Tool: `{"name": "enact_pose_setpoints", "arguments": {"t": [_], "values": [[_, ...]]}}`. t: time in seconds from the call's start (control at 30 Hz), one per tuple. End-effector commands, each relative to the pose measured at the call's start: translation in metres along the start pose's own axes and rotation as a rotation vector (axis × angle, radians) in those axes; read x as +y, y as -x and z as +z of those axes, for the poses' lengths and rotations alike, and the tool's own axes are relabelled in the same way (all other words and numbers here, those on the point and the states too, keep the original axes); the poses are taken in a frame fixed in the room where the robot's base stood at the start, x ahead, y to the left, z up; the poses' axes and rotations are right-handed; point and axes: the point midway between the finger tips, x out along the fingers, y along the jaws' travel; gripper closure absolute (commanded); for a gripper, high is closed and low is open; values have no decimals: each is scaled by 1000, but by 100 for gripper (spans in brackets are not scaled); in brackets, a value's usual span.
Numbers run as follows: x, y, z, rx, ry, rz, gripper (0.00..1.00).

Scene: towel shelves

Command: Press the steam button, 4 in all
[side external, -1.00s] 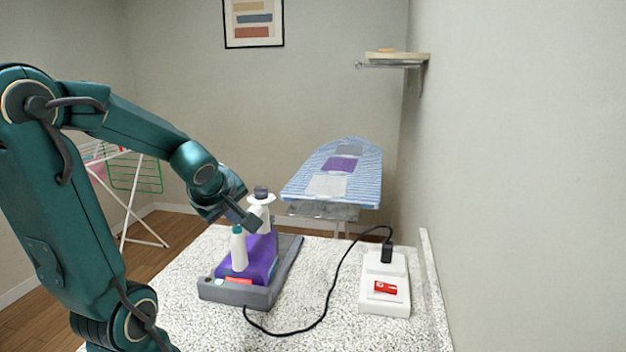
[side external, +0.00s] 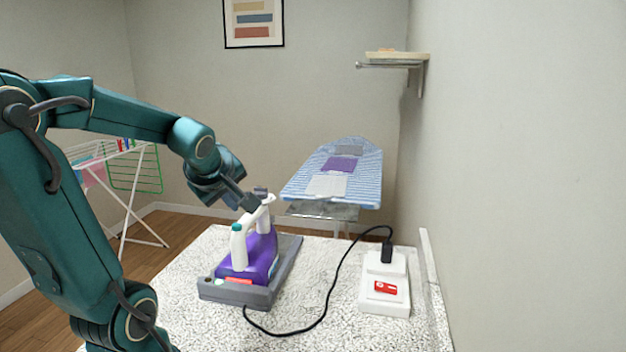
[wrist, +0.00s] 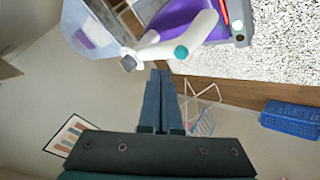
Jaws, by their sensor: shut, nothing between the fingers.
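A purple iron (side external: 260,257) with a white handle (side external: 240,240) rests on a grey base (side external: 235,292) on the speckled table. A dark grey cap (side external: 262,190), which looks like a button, tops the handle's far end. It also shows in the wrist view (wrist: 128,62). A teal cap (side external: 238,228) marks the near end, seen too in the wrist view (wrist: 181,52). My gripper (side external: 251,203) is shut and empty, close beside the handle's far end in the picture. In the wrist view its fingertips (wrist: 160,71) lie just below the handle; I cannot tell whether they touch.
A black cord (side external: 325,300) runs from the base to a white socket block (side external: 384,300) with a red switch (side external: 385,288). An ironing board (side external: 345,175) stands behind the table. A drying rack (side external: 125,190) stands left, and a blue crate (wrist: 290,118) shows in the wrist view.

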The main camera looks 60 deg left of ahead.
Motion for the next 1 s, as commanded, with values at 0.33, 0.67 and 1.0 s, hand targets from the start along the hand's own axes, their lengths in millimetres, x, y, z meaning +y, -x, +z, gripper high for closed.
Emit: {"name": "enact_pose_setpoints", "arguments": {"t": [0.33, 0.67, 1.0], "values": [[17, 23, -17, 1, 0, 4, 100], [20, 27, -19, -3, -1, 2, 100], [20, 27, -19, -3, -1, 2, 100]]}}
